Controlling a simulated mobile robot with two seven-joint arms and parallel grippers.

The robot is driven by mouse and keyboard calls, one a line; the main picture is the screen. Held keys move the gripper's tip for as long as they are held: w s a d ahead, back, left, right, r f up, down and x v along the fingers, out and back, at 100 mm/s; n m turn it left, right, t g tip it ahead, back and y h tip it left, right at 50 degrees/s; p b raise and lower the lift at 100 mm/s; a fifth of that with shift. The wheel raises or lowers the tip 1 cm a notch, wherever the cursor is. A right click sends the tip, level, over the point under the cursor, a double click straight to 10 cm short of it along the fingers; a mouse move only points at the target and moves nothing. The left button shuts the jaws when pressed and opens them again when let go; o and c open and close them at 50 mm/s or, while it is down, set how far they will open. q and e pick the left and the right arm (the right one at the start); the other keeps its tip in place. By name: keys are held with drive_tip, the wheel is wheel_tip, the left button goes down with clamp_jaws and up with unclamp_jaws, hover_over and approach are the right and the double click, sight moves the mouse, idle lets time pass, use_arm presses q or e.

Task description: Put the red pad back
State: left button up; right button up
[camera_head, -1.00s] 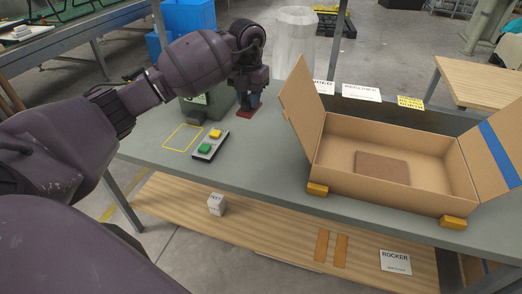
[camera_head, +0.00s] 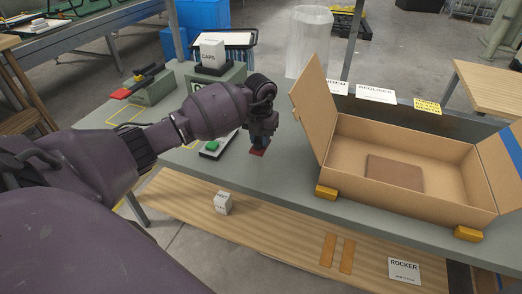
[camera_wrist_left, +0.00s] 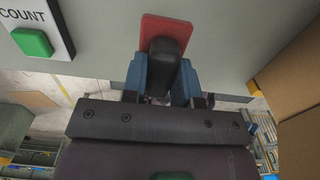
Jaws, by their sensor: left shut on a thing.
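The red pad (camera_head: 257,152) is under my left gripper (camera_head: 262,140), over the grey bench between the button board and the cardboard box. In the left wrist view the red pad (camera_wrist_left: 180,27) shows beyond a dark grip piece (camera_wrist_left: 164,55). The blue fingers of my left gripper (camera_wrist_left: 163,75) are shut on that dark piece. I cannot tell whether the pad touches the bench. A yellow outline (camera_head: 125,107) is marked on the bench at the left, partly behind my arm. My right gripper is not in view.
A board with a green button (camera_head: 212,146) lies just left of the gripper. The open cardboard box (camera_head: 340,165) stands to the right. At the back left are a block with a red and black item (camera_head: 121,93) and a stand with a white CAPS box (camera_head: 212,54).

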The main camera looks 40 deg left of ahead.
sight(260, 159)
use_arm(q)
drive_tip(key=shift+f+b, duration=0.3)
drive_tip(key=shift+f, duration=2.1)
drive_tip(key=shift+f, duration=0.2)
drive_tip(key=o, duration=0.9)
